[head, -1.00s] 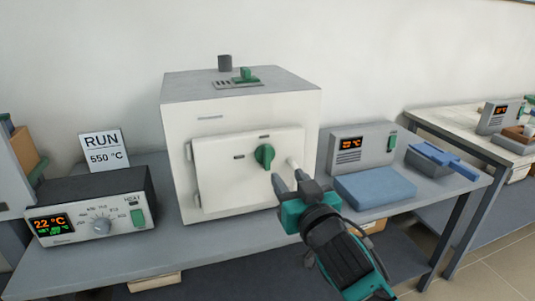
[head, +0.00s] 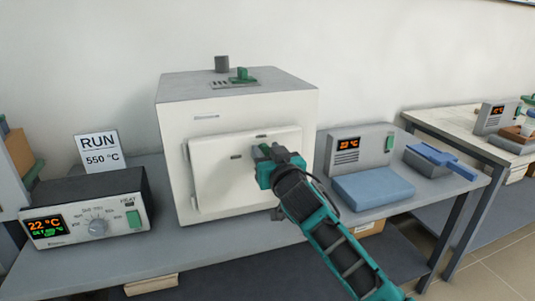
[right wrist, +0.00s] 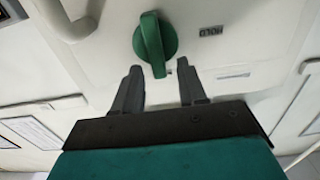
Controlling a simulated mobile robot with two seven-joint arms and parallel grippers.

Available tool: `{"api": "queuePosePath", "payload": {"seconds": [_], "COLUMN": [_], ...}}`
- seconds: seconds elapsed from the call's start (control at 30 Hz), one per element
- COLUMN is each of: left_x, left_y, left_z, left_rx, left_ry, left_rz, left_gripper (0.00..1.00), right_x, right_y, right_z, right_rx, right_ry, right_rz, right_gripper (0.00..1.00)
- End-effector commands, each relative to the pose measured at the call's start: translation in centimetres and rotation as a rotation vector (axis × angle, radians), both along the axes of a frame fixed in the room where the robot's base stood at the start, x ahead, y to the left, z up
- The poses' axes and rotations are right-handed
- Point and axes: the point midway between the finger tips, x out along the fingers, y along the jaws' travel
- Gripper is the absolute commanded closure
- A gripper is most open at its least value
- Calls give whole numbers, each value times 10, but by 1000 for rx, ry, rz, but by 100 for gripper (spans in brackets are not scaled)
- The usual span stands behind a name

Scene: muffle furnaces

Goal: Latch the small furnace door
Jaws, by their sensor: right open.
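The small furnace (head: 185,150) is a white box on the bench, with its door (head: 215,178) closed against the front as far as I can tell. The green latch knob on the door shows in the right wrist view (right wrist: 155,42), with a label beside it. In the head view my right gripper (head: 262,155) covers most of the knob. My right gripper is open; in the right wrist view its two fingers (right wrist: 157,88) point at the door, one each side of the knob's lower end, apart from it. My left gripper is not in view.
A controller box (head: 85,205) with a lit display and a RUN 550 °C sign (head: 98,152) stand at left. A pale door handle (right wrist: 65,18) is near the fingers.

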Motion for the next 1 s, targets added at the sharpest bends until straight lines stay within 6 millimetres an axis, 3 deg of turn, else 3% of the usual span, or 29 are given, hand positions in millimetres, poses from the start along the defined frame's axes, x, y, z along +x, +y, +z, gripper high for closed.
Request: {"api": "queuePosePath", "payload": {"seconds": [0.3, 0.73, 1.0], "left_x": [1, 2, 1], "left_y": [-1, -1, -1], "left_z": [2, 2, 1], "left_rx": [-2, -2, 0], "left_ry": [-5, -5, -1], "left_rz": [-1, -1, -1], "left_gripper": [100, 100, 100], "right_x": [1, 1, 1], "right_y": [0, 0, 0], "right_z": [0, 0, 0], "right_rx": [0, 0, -4], "right_ry": [0, 1, 0], "right_rz": [0, 0, 0], "right_gripper": [59, 100, 100]}}
